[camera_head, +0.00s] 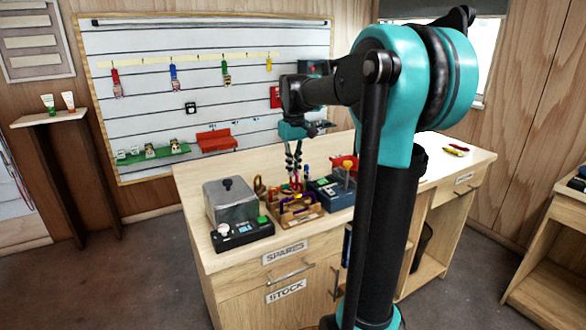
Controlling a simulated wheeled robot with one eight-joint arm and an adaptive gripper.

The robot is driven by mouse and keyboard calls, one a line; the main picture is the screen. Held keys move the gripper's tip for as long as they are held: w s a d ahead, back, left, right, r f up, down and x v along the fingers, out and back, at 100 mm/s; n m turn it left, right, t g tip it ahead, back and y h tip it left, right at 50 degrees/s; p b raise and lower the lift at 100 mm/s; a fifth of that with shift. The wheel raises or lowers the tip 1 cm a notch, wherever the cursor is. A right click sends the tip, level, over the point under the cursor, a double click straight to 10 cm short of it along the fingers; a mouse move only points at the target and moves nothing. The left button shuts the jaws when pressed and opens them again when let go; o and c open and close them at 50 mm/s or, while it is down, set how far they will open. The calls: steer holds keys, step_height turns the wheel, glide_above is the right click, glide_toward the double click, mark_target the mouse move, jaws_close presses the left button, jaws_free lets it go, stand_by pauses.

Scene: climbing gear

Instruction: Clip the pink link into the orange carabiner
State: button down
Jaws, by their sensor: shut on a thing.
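My gripper (294,168) points down over the counter, above a small wooden tray (303,221). Its fingers are shut on a small reddish-pink piece just under the tips, which looks like the pink link (295,185); it is too small here to make out its shape. Several small coloured pieces, yellow, orange and purple, crowd in and around the tray below. I cannot tell for sure which is the orange carabiner, nor whether the link touches it. A gold-brown looped piece (259,188) stands left of the gripper.
The counter's right part is mostly clear, with yellow and red pieces (455,150) lying there.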

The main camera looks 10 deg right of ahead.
steer(key=shift+w+d+f, duration=0.1)
steer(key=shift+w+d, duration=0.1)
steer(key=shift+d, duration=0.35)
steer(key=shift+w+d, duration=0.15)
steer(key=shift+d, duration=0.35)
stand_by(0.9)
steer(key=c, duration=1.4)
jaws_free()
steer(key=shift+o, duration=0.2)
steer(key=shift+r, duration=0.35)
steer(key=shift+d, duration=0.15)
steer(key=d, duration=0.1)
steer(key=w+d, duration=0.1)
steer(key=d, duration=0.1)
steer(key=shift+w+d, duration=0.1)
steer(key=shift+d, duration=0.15)
